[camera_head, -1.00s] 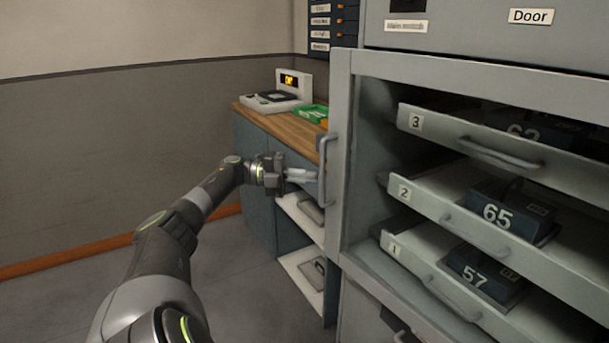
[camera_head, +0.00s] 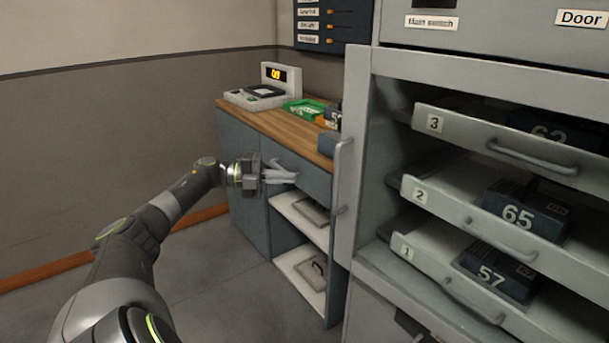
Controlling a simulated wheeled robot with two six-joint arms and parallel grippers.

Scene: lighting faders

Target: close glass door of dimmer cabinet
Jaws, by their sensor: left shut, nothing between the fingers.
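The dimmer cabinet (camera_head: 490,62) fills the right side, its front open onto several drawers. The glass door (camera_head: 356,150) stands open at the cabinet's left edge. I see it nearly edge-on, so its glass pane cannot be made out. Its vertical bar handle (camera_head: 340,178) sticks out on the left side of the door's edge. My left gripper (camera_head: 293,177) is shut and empty, left of the handle at about mid-handle height, with a visible gap in the picture between fingertips and handle. My right gripper is not in view.
Drawers 3 (camera_head: 470,137), 2 (camera_head: 450,208) and 1 (camera_head: 430,268) show numbered dark blocks. A wooden-topped counter (camera_head: 237,110) stands behind my left gripper, carrying a console (camera_head: 262,97) and a green tray (camera_head: 300,107). Open floor lies at lower left.

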